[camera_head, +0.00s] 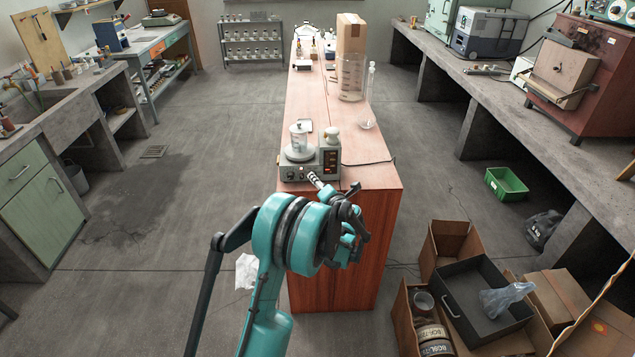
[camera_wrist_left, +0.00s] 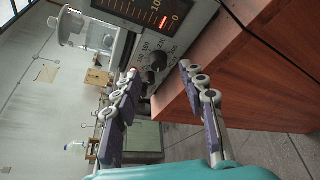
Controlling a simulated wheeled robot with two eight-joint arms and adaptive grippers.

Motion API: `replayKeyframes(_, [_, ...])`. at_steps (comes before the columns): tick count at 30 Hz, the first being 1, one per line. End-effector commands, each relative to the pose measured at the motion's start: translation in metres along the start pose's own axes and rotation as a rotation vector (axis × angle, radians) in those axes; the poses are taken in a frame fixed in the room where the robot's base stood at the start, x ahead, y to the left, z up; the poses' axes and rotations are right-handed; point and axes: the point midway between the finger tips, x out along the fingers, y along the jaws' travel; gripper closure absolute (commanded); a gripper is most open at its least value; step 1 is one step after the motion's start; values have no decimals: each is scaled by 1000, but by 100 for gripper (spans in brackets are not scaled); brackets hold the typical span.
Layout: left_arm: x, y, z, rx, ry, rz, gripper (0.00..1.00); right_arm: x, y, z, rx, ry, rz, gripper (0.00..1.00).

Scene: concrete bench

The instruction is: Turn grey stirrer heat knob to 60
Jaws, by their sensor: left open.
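The grey stirrer (camera_head: 291,173) stands at the near end of the wooden bench in the head view, with a beaker (camera_head: 299,138) on its plate. In the left wrist view its front panel (camera_wrist_left: 180,42) is tilted and close. A dark round knob (camera_wrist_left: 158,60) ringed by numbers sits on the panel, with a second dark knob (camera_wrist_left: 148,76) beside it. The knob's exact setting is too small to read. My left gripper (camera_head: 316,181) is open in front of the panel. In the wrist view its fingertips (camera_wrist_left: 159,70) stand on either side of the knobs, apparently not gripping. My right gripper is not in view.
The wooden bench (camera_head: 346,260) has its near edge just below the stirrer. A large glass beaker (camera_head: 350,82) and a cardboard box (camera_head: 350,35) stand farther back. A cable runs right from the stirrer. Open boxes (camera_head: 402,315) lie on the floor at right.

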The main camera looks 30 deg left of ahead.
Motion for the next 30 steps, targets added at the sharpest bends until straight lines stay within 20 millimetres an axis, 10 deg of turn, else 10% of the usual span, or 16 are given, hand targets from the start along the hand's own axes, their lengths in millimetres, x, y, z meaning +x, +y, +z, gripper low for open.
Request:
replayKeyframes(17, [36, 1, 1, 2, -2, 0, 58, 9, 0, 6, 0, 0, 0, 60])
replayKeyframes(22, [36, 1, 1, 2, -3, 0, 100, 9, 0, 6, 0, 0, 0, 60])
replayKeyframes(30, [36, 0, 1, 11, -3, 4, 100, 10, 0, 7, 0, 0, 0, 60])
